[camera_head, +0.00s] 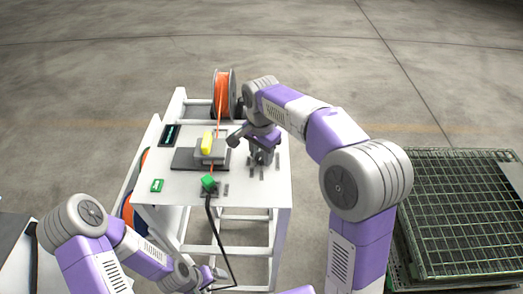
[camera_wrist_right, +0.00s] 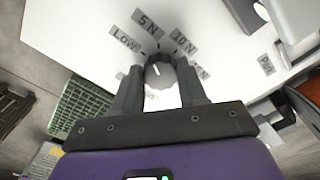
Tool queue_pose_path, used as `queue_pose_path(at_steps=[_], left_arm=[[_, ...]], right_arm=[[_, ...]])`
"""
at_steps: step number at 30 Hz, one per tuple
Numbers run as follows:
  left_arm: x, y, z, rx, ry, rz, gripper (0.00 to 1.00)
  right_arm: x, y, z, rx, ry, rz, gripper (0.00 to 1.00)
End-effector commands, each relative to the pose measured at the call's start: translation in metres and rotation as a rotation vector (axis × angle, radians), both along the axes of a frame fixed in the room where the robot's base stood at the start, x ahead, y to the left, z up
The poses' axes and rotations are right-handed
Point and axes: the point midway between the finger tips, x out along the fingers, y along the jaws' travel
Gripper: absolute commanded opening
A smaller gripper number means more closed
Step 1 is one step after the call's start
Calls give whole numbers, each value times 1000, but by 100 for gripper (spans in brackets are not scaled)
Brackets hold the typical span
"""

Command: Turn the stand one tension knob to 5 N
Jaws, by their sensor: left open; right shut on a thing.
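The tension knob (camera_wrist_right: 160,72) is a grey round knob with a white pointer mark, on the white table top. Around it are the labels LOW (camera_wrist_right: 125,37), 5 N (camera_wrist_right: 147,22) and 10 N (camera_wrist_right: 182,40), and others too blurred to read. My right gripper (camera_wrist_right: 160,84) is shut on the knob, one finger on each side. The white mark seems to point up and left, but I cannot tell exactly which label it meets. In the head view my right gripper (camera_head: 260,160) hides the knob. My left gripper (camera_head: 208,277) is open, low at the table's front, partly out of frame.
A green mesh pallet (camera_head: 465,210) stands at the right.

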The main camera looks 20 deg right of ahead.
Motion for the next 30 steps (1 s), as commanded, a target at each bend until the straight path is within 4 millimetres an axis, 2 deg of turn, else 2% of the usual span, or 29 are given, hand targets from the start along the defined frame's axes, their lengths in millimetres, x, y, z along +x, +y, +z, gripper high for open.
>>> queue_pose_path(at_steps=[13, 30], left_arm=[[0, 0, 12, 0, 0, 0, 89], [0, 0, 13, 0, 0, 0, 89]], right_arm=[[1, 1, 2, 1, -3, -266, 11], [1, 1, 1, 1, -4, -320, 11]])
